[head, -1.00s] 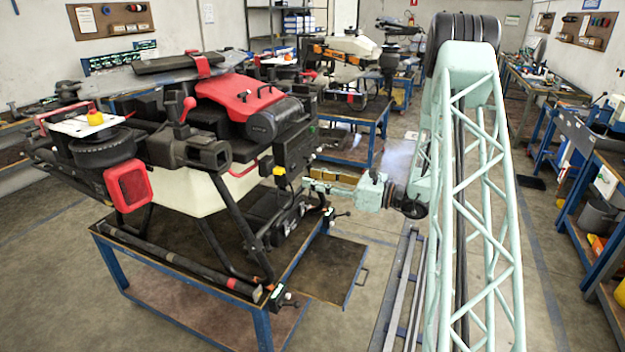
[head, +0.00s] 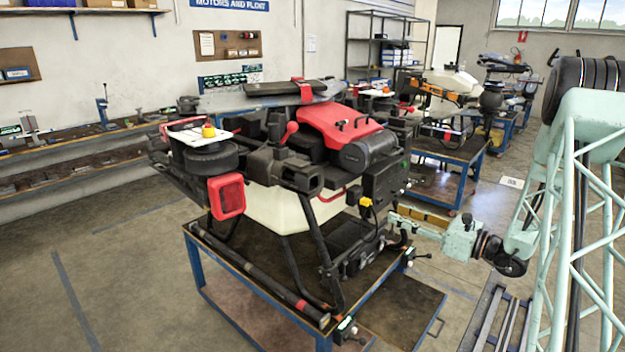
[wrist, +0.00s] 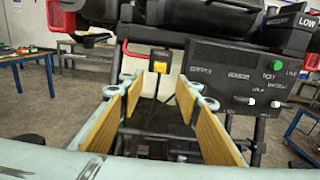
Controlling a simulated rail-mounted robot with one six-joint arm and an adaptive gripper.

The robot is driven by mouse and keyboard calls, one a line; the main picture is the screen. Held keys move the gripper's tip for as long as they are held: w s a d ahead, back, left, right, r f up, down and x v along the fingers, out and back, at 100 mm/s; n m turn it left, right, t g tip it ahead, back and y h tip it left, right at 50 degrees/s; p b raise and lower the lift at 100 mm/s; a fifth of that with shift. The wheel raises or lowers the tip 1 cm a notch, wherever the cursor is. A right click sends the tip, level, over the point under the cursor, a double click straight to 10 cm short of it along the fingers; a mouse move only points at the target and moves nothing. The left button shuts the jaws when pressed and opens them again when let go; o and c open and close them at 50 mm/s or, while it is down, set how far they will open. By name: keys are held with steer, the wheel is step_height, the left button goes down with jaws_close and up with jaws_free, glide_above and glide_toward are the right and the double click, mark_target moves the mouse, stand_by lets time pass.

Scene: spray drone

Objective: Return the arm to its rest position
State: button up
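My gripper (wrist: 160,112) shows in the wrist view with its two yellow-padded fingers spread apart and nothing between them. In the head view my gripper (head: 402,222) points left at the drone's side, partly hidden by the drone's parts. The spray drone (head: 300,150) stands on a blue-framed workbench (head: 196,265). In the wrist view a yellow and black connector (wrist: 158,62) hangs beyond the fingertips, apart from them. A black switch panel (wrist: 240,75) with labelled switches is just to the right of the fingers.
Other workbenches (head: 450,158) with a second drone stand behind. A long bench (head: 60,145) runs along the left wall. A low rail (head: 495,318) lies on the floor at the lower right. The floor at the lower left is clear.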

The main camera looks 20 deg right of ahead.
steer(key=s+a+r+n+g+y, duration=0.1)
steer(key=s+a+r+n+g, duration=0.25)
steer(key=a, duration=0.45)
steer(key=s+a+r+n+g+y, duration=0.1)
steer(key=s+a+r+n+g, duration=0.2)
steer(key=a, duration=0.5)
steer(key=s+a+r+n+g+y, duration=0.1)
steer(key=s+a+r+n+g, duration=0.15)
steer(key=s+a+r, duration=0.4)
steer(key=s+a+r+n+g+h+b, duration=0.3)
steer(key=s+a+n, duration=0.4)
steer(key=s+a, duration=0.55)
steer(key=s+a+n+g+h, duration=0.25)
steer(key=s+n+h, duration=0.35)
steer(key=s, duration=0.9)
steer(key=s+d+r+n+t+h, duration=0.2)
steer(key=s+d+n+t+h, duration=0.1)
steer(key=s+d+n, duration=0.4)
steer(key=shift+s+d+r+h, duration=0.25)
steer(key=shift+s+h, duration=0.25)
steer(key=shift+s, duration=1.35)
steer(key=shift+t, duration=0.25)
